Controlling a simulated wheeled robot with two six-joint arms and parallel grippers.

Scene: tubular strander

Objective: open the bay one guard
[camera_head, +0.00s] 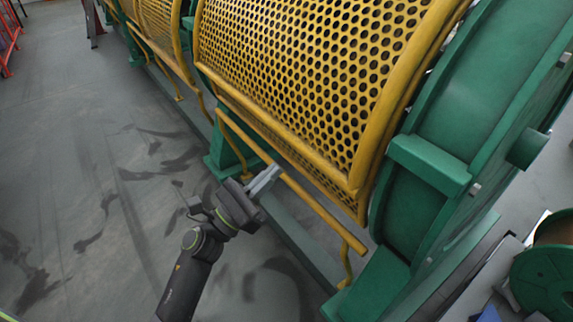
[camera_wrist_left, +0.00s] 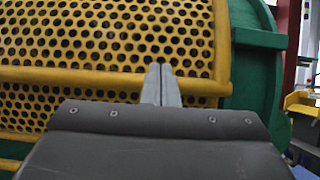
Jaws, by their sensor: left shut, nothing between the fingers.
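The bay one guard (camera_head: 300,65) is a curved yellow perforated panel with a yellow frame, and it covers the machine's side. A yellow bar (camera_head: 312,208) runs along its lower front. My left gripper (camera_head: 272,172) is shut and empty, with its fingers at the lower edge of the guard near the bar. In the left wrist view the closed fingertips (camera_wrist_left: 160,72) overlap a horizontal yellow bar (camera_wrist_left: 95,78) in front of the perforated guard (camera_wrist_left: 110,32). I cannot tell whether they touch it. My right gripper is not in view.
A large green housing (camera_head: 440,160) stands right of the guard. Another yellow guard (camera_head: 155,22) continues at the upper left. A green spool (camera_head: 545,278) is at the lower right. Open grey floor (camera_head: 60,130) lies to the left, with dark smears.

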